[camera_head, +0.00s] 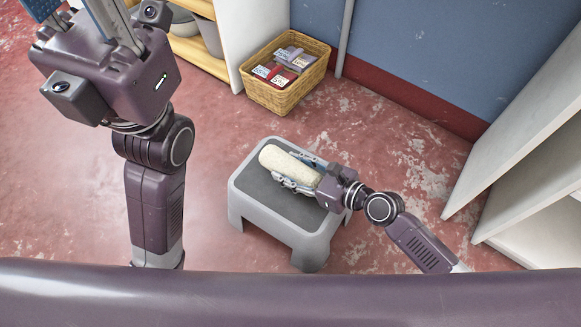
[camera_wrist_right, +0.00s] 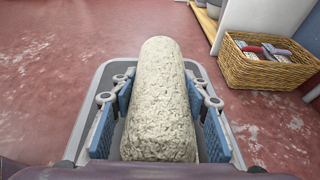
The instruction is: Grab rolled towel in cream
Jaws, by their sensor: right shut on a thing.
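The cream rolled towel (camera_head: 281,161) lies over the dark top of a grey step stool (camera_head: 262,207). My right gripper (camera_head: 299,172) is shut on the towel, with one finger on each side of its near part. In the right wrist view the towel (camera_wrist_right: 160,95) runs lengthwise between the two blue finger pads, and its far end sticks out beyond the fingertips. Whether it touches the stool top cannot be told. My left gripper (camera_head: 85,20) is raised at the upper left, its fingers cut off by the picture's edge, and no towel shows at it.
A wicker basket (camera_head: 252,88) with several packets stands on the red floor behind the stool. White shelving (camera_head: 530,120) stands at the right, and a wooden shelf (camera_head: 192,52) with bowls at the upper left. The floor around the stool is clear.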

